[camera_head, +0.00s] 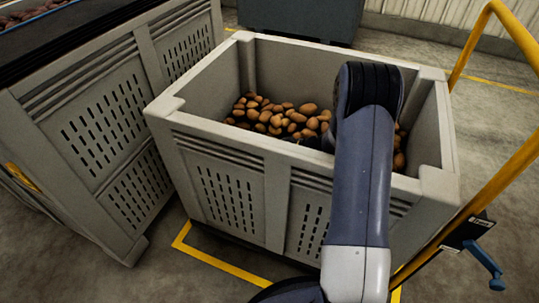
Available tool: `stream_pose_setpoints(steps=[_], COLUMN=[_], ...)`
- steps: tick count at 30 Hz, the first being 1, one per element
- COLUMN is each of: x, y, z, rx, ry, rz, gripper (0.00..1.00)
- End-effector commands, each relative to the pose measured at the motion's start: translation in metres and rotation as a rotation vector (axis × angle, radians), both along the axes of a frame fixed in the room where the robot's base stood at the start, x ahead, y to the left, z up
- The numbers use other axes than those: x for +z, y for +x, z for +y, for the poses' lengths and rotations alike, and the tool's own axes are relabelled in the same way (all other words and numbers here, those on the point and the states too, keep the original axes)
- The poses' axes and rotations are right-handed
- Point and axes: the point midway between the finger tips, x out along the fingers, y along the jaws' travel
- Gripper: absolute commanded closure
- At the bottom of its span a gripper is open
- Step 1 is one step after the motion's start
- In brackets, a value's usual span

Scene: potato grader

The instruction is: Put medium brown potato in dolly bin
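A large grey plastic bin (225,146) with slotted walls stands in the middle, next to a yellow handle frame; it looks like the dolly bin. Several brown potatoes (275,117) of differing sizes lie inside it, heaped toward the back left. A few more show to the right of my arm. I cannot tell which one is the medium brown potato of the task. My arm reaches over the bin's front wall and bends down into it. My gripper is hidden behind my own arm, so neither its fingers nor anything held can be seen.
Another grey slotted bin (105,125) stands close on the left, with potatoes (28,10) at the top left corner. A yellow tubular frame (500,180) with a blue lever (484,262) rises on the right. A dark grey container (300,16) stands behind. Yellow lines mark the floor.

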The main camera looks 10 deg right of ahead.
Motion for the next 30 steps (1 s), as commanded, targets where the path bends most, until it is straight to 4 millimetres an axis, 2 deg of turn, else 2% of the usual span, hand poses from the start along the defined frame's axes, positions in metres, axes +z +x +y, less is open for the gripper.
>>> stream_pose_setpoints(steps=[16, 17, 24, 30], x=[-0.0079, -0.0084, -0.0103, -0.0114], y=[-0.0006, -0.0008, -0.0015, -0.0020], z=[0.0002, 0.0001, 0.0002, 0.0003], rx=[0.001, 0.001, 0.002, 0.002], ry=[-0.001, -0.002, -0.003, -0.003], rz=[0.001, 0.002, 0.004, 0.006], gripper=[0.81, 0.55, 0.35, 0.34])
